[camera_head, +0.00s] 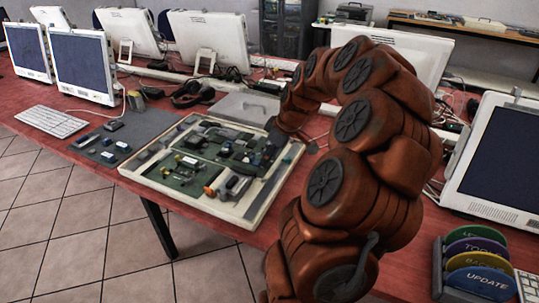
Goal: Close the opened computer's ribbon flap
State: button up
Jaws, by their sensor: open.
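The opened computer (212,167) lies flat on the red table as a shallow white-rimmed case with green circuit boards showing. My arm reaches over from the right. My gripper (272,146) is at the case's upper right edge, low over the boards. Its fingers are dark, small and partly hidden by my arm. The jaws are open, and I cannot tell whether they touch anything. The ribbon flap is too small to make out among the parts near the gripper.
A grey mat (114,140) with small parts lies left of the case. A grey panel (243,108) lies behind it. Headphones (193,94), a keyboard (51,121) and several monitors (84,66) stand around. A rack of coloured discs (478,262) is at the lower right.

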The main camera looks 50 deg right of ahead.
jog(key=shift+c, duration=0.2)
grip_shut()
